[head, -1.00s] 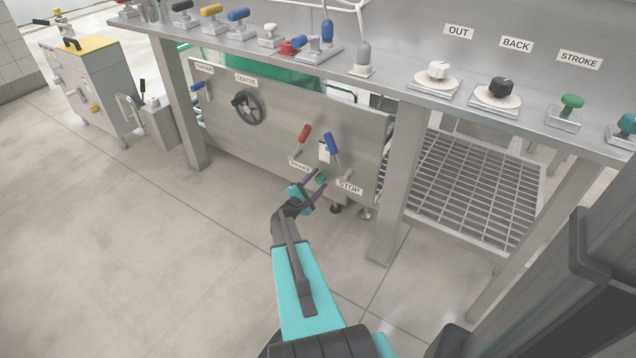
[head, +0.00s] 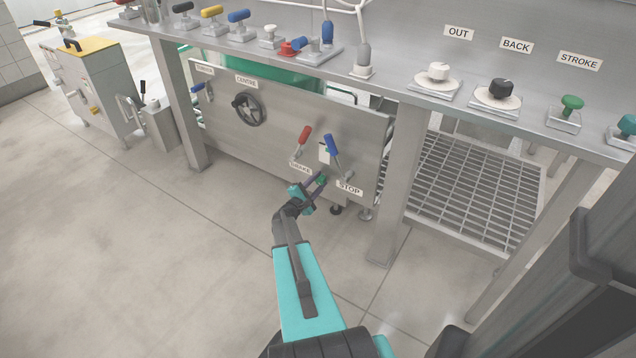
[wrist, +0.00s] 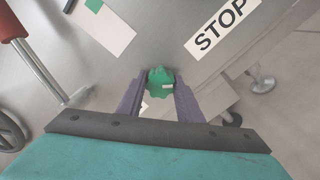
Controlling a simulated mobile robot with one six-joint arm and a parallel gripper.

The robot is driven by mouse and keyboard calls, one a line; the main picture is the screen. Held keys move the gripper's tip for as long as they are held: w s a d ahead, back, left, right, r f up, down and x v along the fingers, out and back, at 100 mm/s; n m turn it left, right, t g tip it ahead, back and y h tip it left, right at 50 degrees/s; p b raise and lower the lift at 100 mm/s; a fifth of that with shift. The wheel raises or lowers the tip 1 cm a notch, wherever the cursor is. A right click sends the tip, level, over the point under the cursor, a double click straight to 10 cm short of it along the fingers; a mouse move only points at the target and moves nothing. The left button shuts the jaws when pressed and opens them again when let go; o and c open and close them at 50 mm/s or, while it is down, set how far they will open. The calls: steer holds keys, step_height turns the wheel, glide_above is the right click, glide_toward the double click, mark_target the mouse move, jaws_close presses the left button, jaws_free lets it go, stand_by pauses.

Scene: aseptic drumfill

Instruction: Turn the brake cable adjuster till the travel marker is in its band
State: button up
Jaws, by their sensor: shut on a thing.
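The green adjuster knob (wrist: 160,76) sits on the steel panel, low between the BRAKE label (head: 300,168) and the STOP label (head: 349,187). It has a small white mark on its face in the wrist view. My gripper (wrist: 159,98) is shut on the knob, with one purple finger on each side; in the head view my gripper (head: 316,186) reaches it from below. A white plate (wrist: 106,30) with a green patch is on the panel above left in the wrist view; the plate also shows in the head view (head: 323,152). A travel marker cannot be made out.
A red-handled lever (head: 304,137) and a blue-handled lever (head: 331,144) stick out above the knob. A black handwheel (head: 248,109) is farther left. A table leg (head: 391,200) stands close on the right. Open floor lies at left.

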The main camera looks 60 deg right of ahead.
steer(key=shift+d+n, duration=0.1)
steer(key=shift+n, duration=0.3)
steer(key=n+p, duration=0.1)
steer(key=n, duration=0.1)
steer(key=shift+r+n, duration=0.1)
steer(key=shift+n, duration=0.2)
steer(key=n+p, duration=0.2)
steer(key=n, duration=0.1)
steer(key=shift+n, duration=0.3)
steer(key=n+p, duration=0.2)
steer(key=shift+d+n, duration=0.1)
steer(key=shift+n, duration=0.2)
steer(key=shift+s+n+p, duration=0.1)
steer(key=shift+n+p, duration=1)
steer(key=shift+n, duration=0.7)
steer(key=o, duration=1)
steer(key=shift+o, duration=0.2)
